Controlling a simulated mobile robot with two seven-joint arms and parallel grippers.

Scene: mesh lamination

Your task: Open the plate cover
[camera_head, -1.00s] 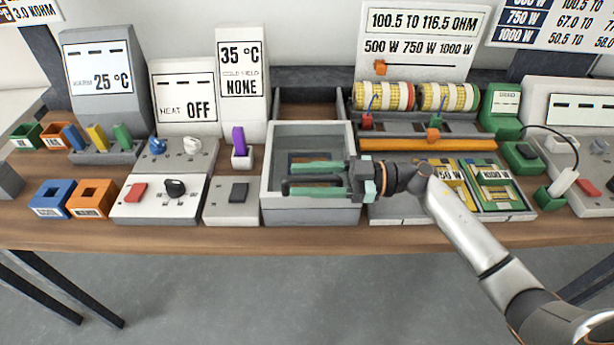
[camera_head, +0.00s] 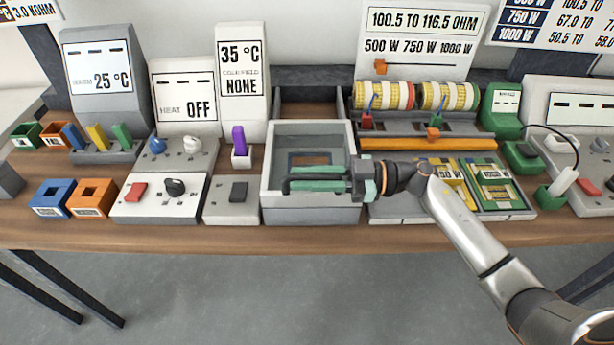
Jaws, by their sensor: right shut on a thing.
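A grey square-rimmed box (camera_head: 355,207), which appears to be the plate unit, stands at the front middle of the table. Its inside shows a pale floor with a small brown-framed square (camera_head: 310,158); whether a clear cover lies over it I cannot tell. My right gripper (camera_head: 292,178) reaches in from the right over the front of the box, its green fingers pointing left. It is shut on a dark handle (camera_head: 285,185), mostly hidden by the fingers, near the box's front rim. My left gripper is out of view.
Left of the box are a small unit with a dark switch (camera_head: 239,192) and a purple piece (camera_head: 238,141). An orange bar (camera_head: 428,144) and green-edged boards (camera_head: 497,184) lie to the right. An open dark recess (camera_head: 305,108) is behind the box.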

